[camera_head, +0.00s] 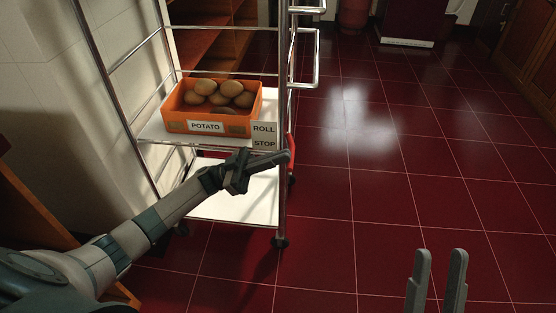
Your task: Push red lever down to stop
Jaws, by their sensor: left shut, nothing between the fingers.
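The red lever (291,146) is a narrow upright piece at the right front post of the metal cart (283,205). Labels reading ROLL and STOP (264,143) hang just left of it. My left gripper (284,157) is shut and empty, its fingertips pointing right at the post, close to the lever. Whether they touch it I cannot tell. The fingers cover part of the post and the area below the STOP label. My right gripper (438,256) is open and empty at the bottom right, over the floor, away from the cart.
An orange crate (180,127) labelled POTATO holds several potatoes on the cart's upper shelf. A lower white shelf (245,205) is beneath. A wall stands left of the cart and wooden shelving behind it. The red tiled floor (400,180) to the right is clear.

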